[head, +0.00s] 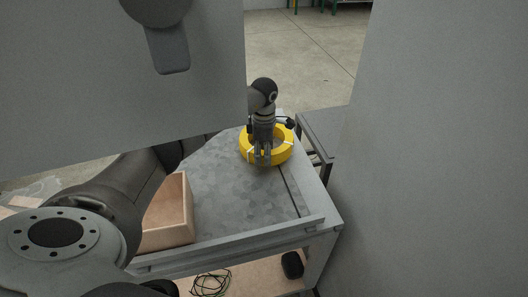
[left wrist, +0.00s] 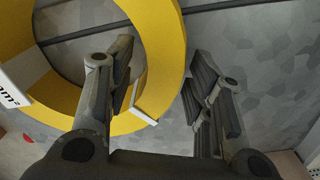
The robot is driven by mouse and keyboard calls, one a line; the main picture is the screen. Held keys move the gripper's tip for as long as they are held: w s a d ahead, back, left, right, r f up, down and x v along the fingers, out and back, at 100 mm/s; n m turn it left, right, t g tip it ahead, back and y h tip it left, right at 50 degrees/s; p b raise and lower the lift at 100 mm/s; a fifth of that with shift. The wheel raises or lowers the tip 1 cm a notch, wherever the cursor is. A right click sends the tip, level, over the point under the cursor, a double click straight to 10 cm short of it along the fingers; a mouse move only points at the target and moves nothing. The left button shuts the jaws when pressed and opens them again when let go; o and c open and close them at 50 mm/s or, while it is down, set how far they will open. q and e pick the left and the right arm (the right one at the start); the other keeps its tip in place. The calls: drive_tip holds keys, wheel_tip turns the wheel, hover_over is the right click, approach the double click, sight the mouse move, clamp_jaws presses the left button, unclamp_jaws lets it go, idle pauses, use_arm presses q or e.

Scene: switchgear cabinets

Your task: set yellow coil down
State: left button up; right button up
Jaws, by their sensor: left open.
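The yellow coil (head: 284,150) lies flat on the grey metal table top (head: 225,185), near its far right part. White straps cross the coil, and a white label with dark print shows on it in the left wrist view. My left gripper (head: 263,158) points down at the coil's near side and is open. In the left wrist view its two fingers (left wrist: 162,85) are spread about the coil's ring (left wrist: 165,35), one at the hole side and one outside. A gap shows between the outer finger and the ring. My right gripper is not in view.
An open wooden box (head: 168,222) stands on the table's left part. A raised rail (head: 235,247) runs along the near edge. Grey cabinet panels stand upper left (head: 120,80) and right (head: 440,150). Cable (head: 210,282) and a black object (head: 292,265) lie below. The table's middle is clear.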

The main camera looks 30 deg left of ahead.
use_arm(q)
wheel_tip(320, 180, up, 12)
drive_tip(key=b, duration=0.2)
drive_tip(key=shift+s, duration=0.1)
idle(0.6)
